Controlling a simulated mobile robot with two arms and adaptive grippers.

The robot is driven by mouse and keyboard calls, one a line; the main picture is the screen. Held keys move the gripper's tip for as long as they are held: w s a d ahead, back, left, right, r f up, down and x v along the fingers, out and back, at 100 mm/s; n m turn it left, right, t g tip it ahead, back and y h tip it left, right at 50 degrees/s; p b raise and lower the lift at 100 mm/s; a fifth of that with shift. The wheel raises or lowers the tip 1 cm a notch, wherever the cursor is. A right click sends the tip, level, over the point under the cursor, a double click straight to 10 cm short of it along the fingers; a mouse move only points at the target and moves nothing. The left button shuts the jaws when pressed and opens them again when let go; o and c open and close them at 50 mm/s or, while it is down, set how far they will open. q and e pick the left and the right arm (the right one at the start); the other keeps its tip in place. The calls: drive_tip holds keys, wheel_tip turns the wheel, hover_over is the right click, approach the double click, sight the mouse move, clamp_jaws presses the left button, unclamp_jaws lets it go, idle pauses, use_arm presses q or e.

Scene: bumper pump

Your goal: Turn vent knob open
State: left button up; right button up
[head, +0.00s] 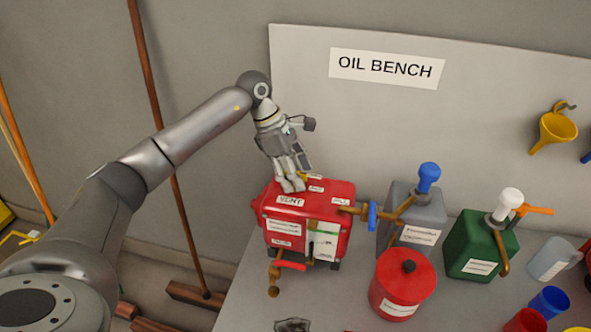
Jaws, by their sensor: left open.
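A red tank (325,207) with a VENT label on its top stands at the left end of the bench. My left gripper (292,184) points down at the top of the tank, just behind and beside the VENT label. Its jaws are open. A small yellow part (315,177) shows at the right of the fingers; I cannot tell whether it is the vent knob. The fingers hide part of the tank top, and I cannot tell whether they touch anything. My right gripper is not in view.
A brass tap with a red lever (290,265) sticks out at the tank's front. A blue-handled valve (372,215) is at its right. Grey (425,217) and green (468,240) pump cans and a red lidded pot (402,285) stand to the right. A backboard (480,110) rises behind.

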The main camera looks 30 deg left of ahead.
use_arm(q)
drive_tip(key=c, duration=1)
drive_tip(key=shift+o, duration=0.2)
drive_tip(key=n+t+b, duration=0.1)
drive_tip(key=n+b, duration=0.2)
drive_tip(key=shift+f+n+y, duration=0.15)
drive_tip(key=shift+n+y, duration=0.15)
drive_tip(key=shift+n, duration=0.1)
drive_tip(key=n+t+y+b, duration=0.1)
drive_tip(key=n+b, duration=0.1)
drive_tip(key=n, duration=0.1)
drive_tip(key=shift+n+t+y+b, duration=0.45)
drive_tip(key=shift+n+b, duration=0.25)
drive_tip(key=shift+n, duration=0.8)
drive_tip(key=shift+r, duration=0.2)
